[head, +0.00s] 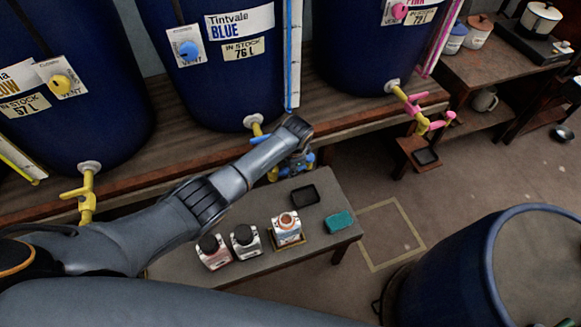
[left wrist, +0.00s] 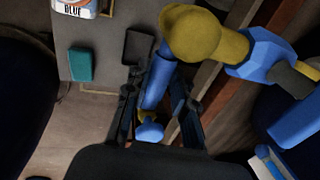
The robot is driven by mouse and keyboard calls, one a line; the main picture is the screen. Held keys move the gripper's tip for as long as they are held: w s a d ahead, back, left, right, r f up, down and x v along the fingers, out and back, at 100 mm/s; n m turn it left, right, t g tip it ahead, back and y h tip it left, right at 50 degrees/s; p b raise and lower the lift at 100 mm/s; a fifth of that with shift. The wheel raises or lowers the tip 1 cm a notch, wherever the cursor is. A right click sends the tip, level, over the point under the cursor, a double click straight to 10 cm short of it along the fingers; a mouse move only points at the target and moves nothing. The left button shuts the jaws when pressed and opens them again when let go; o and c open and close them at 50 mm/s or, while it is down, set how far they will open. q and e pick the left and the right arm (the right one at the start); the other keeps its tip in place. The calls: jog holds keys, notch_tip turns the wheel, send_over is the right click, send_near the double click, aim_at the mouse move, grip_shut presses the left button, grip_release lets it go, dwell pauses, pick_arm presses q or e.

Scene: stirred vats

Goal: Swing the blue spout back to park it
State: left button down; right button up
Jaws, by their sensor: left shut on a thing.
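The blue vat's tap (head: 257,130) comes out low on the vat (head: 225,90) labelled Tintvale BLUE. In the left wrist view its yellow elbow (left wrist: 192,35) leads into the blue spout (left wrist: 158,82), which runs down between my fingers. My left gripper (head: 298,160) is at this tap, over the far edge of the low table; my arm covers much of the tap in the head view. In the left wrist view the left gripper (left wrist: 155,112) is shut on the blue spout, with a blue rounded end (left wrist: 150,131) showing between the fingers. My right gripper is not in view.
The low table (head: 255,262) holds bottles, an open jar (head: 287,230), a black tray (head: 305,196) and a teal sponge (head: 340,222). A yellow-tapped vat (head: 70,120) stands left and a pink-tapped vat (head: 365,50) right. A large blue drum (head: 430,270) stands at lower right.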

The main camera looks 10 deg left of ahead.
pick_arm(q)
jog(key=c, duration=1.1)
grip_release()
jog(key=shift+r, duration=0.1)
jog(key=r, duration=0.4)
jog(key=s+r, duration=0.1)
jog(key=r, duration=0.2)
jog(key=s+d+r, duration=0.1)
jog(key=r, duration=0.3)
jog(key=shift+d+r, duration=0.1)
jog(key=shift+r, duration=0.2)
